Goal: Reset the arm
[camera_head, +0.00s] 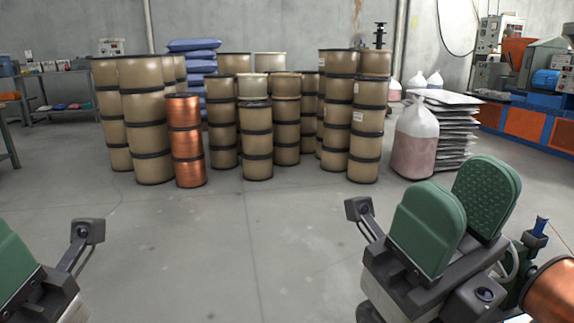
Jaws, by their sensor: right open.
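My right gripper (460,205) is at the lower right, with two green padded fingers standing apart. Nothing is visible between them. My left gripper (15,265) is cut off by the left edge. Only one green pad shows, so I cannot tell whether it is open or shut. A copper spool (556,293) is partly in view at the lower right corner, just right of my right gripper. A stack of copper spools (188,150) stands on the floor among the tan drums, well beyond both grippers.
Stacks of tan drums (145,120) stand across the middle distance. Blue sacks (195,75) are behind them. A white and pink bag (414,140) and piled sheets (450,130) stand to the right. Orange and blue machinery (525,122) is at far right. The grey floor (225,240) ahead is clear.

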